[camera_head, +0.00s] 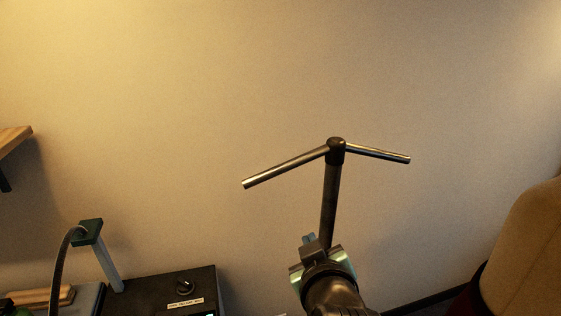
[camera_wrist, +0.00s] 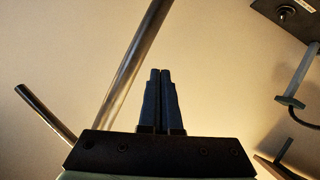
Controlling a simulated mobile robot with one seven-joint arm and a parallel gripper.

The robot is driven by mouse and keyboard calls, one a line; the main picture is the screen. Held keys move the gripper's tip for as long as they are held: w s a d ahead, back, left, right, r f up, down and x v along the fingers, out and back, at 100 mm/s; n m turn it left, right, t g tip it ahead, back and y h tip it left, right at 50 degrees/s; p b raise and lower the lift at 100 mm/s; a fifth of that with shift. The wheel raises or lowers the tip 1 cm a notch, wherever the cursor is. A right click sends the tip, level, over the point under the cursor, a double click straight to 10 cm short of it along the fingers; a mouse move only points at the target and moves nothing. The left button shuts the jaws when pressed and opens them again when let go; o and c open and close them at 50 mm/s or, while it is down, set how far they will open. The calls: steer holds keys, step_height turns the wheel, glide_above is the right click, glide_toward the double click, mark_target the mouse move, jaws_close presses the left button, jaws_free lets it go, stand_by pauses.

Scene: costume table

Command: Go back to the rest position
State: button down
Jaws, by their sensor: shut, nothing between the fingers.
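My gripper (camera_wrist: 160,72) is shut, with its two dark fingers side by side and nothing between them in the wrist view. In the head view my gripper (camera_head: 309,240) is at the lower middle, in front of the lower part of a dark upright pole (camera_head: 330,195). The pole carries two metal bars (camera_head: 285,168) that spread left and right from a black cap. In the wrist view the pole (camera_wrist: 135,65) runs slanting close beside the fingers. I cannot tell whether they touch.
A black box (camera_head: 150,290) with a knob stands at the lower left. Beside it is a grey post with a teal top (camera_head: 88,230) and a dark cable. A wooden shelf (camera_head: 14,138) is at the left edge. A tan rounded form (camera_head: 530,250) stands at the right. The wall behind is bare.

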steer(key=s+a+r+m+t, duration=0.2)
steer(key=a+r+m, duration=0.1)
steer(key=r, duration=0.5)
steer(key=s+a+r+m+t, duration=0.1)
steer(key=a+r+m+t, duration=0.15)
steer(key=r, duration=0.55)
steer(key=s+r+t+b, duration=0.1)
steer(key=s+r+t, duration=0.3)
steer(key=r, duration=0.6)
steer(key=s+r+t+b, duration=0.2)
steer(key=s+r+t, duration=0.3)
steer(key=s+r, duration=0.3)
step_height(320, 180, up, 2)
steer(key=shift+s+d, duration=0.15)
steer(key=shift+s, duration=0.2)
